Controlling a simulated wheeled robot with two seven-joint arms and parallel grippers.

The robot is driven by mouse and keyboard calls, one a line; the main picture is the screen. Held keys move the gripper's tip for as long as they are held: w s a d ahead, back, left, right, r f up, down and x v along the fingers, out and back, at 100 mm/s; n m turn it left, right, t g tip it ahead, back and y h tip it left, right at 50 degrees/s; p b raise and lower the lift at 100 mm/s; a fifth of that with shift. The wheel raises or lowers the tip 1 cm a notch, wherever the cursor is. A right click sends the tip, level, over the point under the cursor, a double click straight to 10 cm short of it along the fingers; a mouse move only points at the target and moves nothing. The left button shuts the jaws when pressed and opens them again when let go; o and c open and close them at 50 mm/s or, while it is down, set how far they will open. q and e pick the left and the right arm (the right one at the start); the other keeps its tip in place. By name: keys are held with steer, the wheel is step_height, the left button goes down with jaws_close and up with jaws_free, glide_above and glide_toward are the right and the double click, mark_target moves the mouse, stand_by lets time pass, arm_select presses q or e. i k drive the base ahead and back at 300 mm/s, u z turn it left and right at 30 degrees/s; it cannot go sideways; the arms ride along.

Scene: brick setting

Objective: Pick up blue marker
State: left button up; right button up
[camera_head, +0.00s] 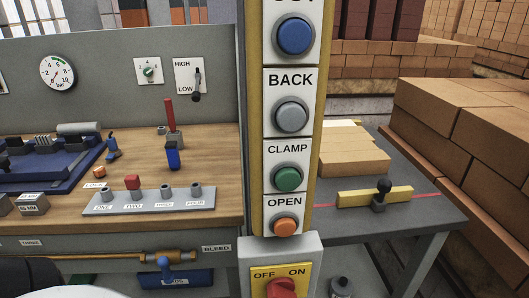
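A small blue upright item (173,157) stands on the wooden workbench, just in front of a red upright stick (169,115). A smaller blue and dark item (112,148) lies or leans further left, beside the blue fixture. I cannot tell for sure which of these blue items is the marker. Neither of my grippers shows in the head view. A dark and white rounded shape at the bottom left looks like part of my own arm or body.
A yellow-edged button post (319,100) rises between the workbench (218,170) and a grey table (440,222) with bricks. A grey numbered holder (110,206) sits at the bench front, with a red piece (132,182) at TWO. A blue fixture (30,165) fills the left.

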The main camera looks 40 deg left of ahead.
mark_target(172, 151)
steer(key=z, duration=1.75)
steer(key=k, duration=1.95)
steer(key=u, duration=1.3)
